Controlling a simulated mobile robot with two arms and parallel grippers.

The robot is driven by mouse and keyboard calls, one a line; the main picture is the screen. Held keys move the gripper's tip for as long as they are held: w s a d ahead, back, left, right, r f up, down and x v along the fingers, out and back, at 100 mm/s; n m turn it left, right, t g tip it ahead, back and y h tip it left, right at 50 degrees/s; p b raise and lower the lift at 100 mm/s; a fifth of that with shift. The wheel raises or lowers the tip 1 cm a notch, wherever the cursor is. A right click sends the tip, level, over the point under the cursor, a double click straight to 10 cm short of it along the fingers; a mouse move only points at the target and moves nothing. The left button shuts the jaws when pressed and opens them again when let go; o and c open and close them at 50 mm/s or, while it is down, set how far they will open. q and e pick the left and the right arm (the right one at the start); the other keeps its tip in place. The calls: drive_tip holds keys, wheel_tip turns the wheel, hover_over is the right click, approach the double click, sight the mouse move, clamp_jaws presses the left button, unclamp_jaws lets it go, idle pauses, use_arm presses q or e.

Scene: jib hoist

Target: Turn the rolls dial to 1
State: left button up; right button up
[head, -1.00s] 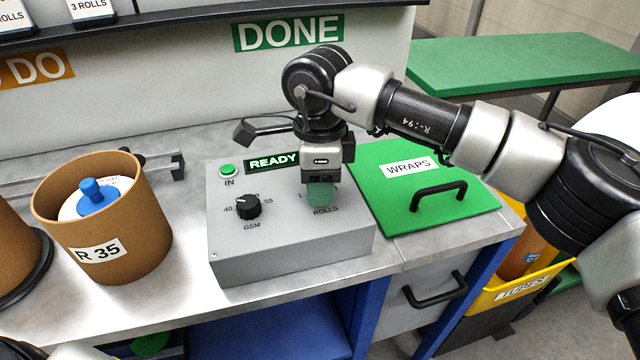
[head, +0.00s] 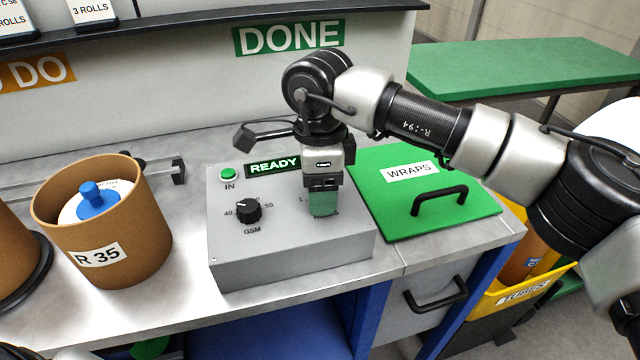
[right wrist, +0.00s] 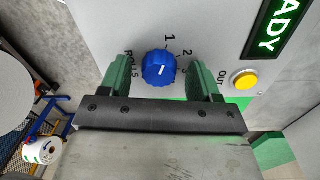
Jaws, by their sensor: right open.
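The grey control box (head: 290,256) stands on the bench. The rolls dial (right wrist: 160,68) is a blue ridged knob with a white pointer mark, beside the printed numbers 1, 2 and 3. The mark looks nearly level in the right wrist view, but I cannot tell surely which number it points at. My right gripper (head: 323,208) points down at the box's right part and hides the dial in the head view. In the right wrist view its green fingers (right wrist: 162,62) are open on either side of the dial, with gaps visible. My left gripper is not in view.
A black GSM dial (head: 248,211), a green IN button (head: 228,173) and a lit READY sign (head: 273,165) are on the box. A yellow OUT button (right wrist: 244,79) is near my right finger. A green WRAPS lid (head: 400,205) lies right; a brown tub (head: 125,245) stands left.

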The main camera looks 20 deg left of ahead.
wheel_tip(320, 180, up, 11)
drive_tip(key=shift+w, duration=0.25)
idle(0.3)
drive_tip(key=shift+a+f, duration=0.15)
drive_tip(key=shift+f, duration=0.05)
